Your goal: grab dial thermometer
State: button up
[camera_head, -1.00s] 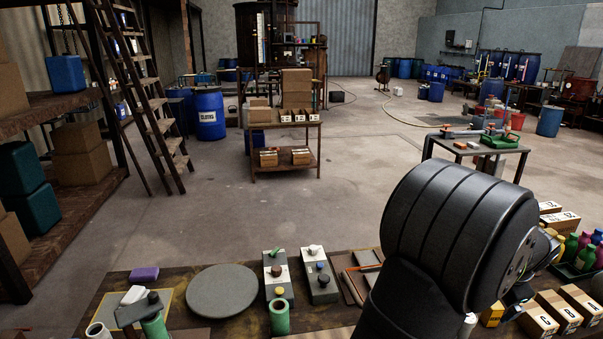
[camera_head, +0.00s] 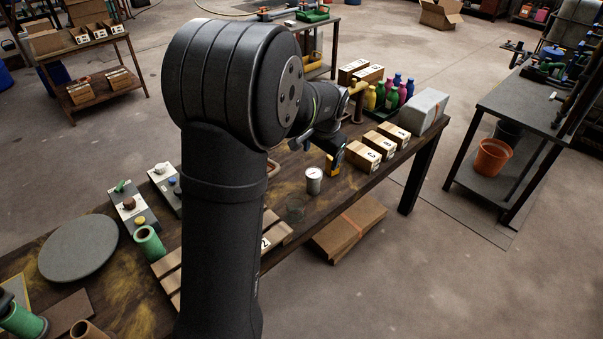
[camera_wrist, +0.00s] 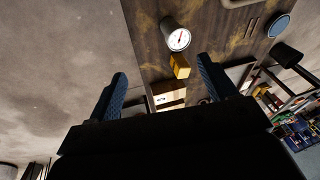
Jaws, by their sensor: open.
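The dial thermometer (camera_head: 313,186) stands on the workbench in the head view, a short metal cylinder with a white dial face on top. In the wrist view its dial (camera_wrist: 179,39) faces the camera and shows a red needle. My gripper (camera_head: 302,146) is beyond and above the thermometer in the head view, partly hidden by my arm. In the wrist view my gripper (camera_wrist: 162,66) has its two blue-padded fingers spread wide, with nothing held between them. The thermometer lies beyond the fingertips, apart from them.
A yellow box (camera_head: 332,164) stands close to the thermometer, also seen in the wrist view (camera_wrist: 180,66). Labelled cartons (camera_head: 378,147), coloured bottles (camera_head: 391,94) and a grey case (camera_head: 428,109) fill the bench's right end.

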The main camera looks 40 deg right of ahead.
aim_at(312, 173)
jog(key=w+a+f+n+g+h, duration=0.1)
jog(key=f+n, duration=0.3)
jog(key=n, duration=0.4)
jog(key=w+a+f+n+g+h, duration=0.2)
jog(key=a+f+n+g+h, duration=0.1)
jog(key=n, duration=0.5)
jog(key=w+a+f+n+g+h, duration=0.1)
jog(key=w+f+n+g+h, duration=0.1)
jog(key=n, duration=0.6)
jog(key=shift+w+a+f+g+h, duration=0.1)
jog(key=shift+a+f+g+h, duration=0.1)
jog(key=shift+f+g+h, duration=0.4)
jog(key=shift+a+f+g+h, duration=0.2)
jog(key=shift+f+g, duration=0.1)
jog(key=shift+f, duration=0.5)
jog(key=w+a+n+t+h, duration=0.2)
jog(key=w+n+h, duration=0.2)
jog(key=w+n, duration=0.3)
jog(key=shift+n, duration=0.4)
jog(key=x, duration=1.7)
jog(key=shift+s+d+f, duration=0.2)
jog(key=shift+s+f, duration=0.1)
jog(key=shift+f, duration=0.1)
jog(key=c, duration=1.1)
jog(key=shift+c, duration=0.2)
jog(key=shift+r, duration=0.15)
